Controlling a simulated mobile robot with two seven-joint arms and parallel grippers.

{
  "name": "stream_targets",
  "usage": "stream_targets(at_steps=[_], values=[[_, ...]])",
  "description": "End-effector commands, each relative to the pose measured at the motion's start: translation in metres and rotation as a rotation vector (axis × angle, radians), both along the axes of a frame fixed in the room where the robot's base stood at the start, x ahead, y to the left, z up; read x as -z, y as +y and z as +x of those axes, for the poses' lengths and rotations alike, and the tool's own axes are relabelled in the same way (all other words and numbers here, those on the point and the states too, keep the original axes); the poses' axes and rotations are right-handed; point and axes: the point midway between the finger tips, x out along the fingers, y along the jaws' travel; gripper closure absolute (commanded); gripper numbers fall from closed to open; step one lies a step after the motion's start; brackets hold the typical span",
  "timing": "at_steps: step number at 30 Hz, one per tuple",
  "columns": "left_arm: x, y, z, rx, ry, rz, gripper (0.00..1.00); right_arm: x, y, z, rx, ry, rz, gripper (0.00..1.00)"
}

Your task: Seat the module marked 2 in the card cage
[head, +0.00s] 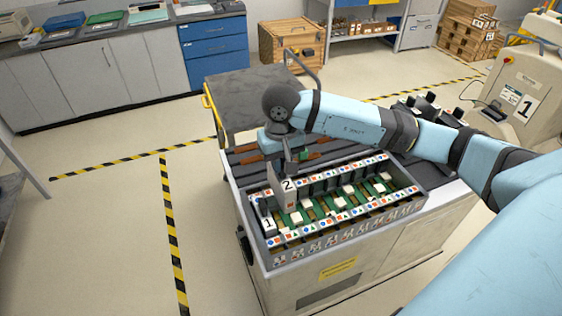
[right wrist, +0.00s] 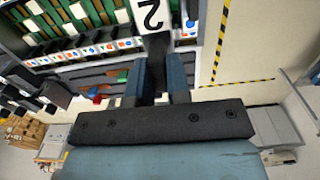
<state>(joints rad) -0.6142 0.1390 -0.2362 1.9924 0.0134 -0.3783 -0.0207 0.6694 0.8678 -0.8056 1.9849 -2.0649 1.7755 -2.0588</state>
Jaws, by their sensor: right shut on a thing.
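The module also shows between the fingers in the right wrist view (right wrist: 152,16). The card cage (head: 374,229) is an open grey box with green boards, white blocks and rows of coloured symbol labels along both long sides. A module marked 1 (head: 268,222) stands at its left end. The lower end of module 2 is hard to make out, so I cannot tell whether it touches a slot. My left gripper is out of view.
The cage stands on a pale cart (head: 370,264) with a yellow label. Tools with orange handles (head: 312,155) lie behind the cage. Several dark modules (head: 428,104) stand to the right, beyond my arm. A machine marked 1 (head: 520,95) is at the far right. The floor at left is clear.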

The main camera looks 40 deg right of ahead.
Motion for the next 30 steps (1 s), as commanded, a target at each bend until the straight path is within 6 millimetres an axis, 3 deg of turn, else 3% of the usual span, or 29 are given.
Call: stream_targets(at_steps=[30], values=[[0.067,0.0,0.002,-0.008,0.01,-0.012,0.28,0.072,0.0,0.0,0.001,-0.002,0.001,1.0]])
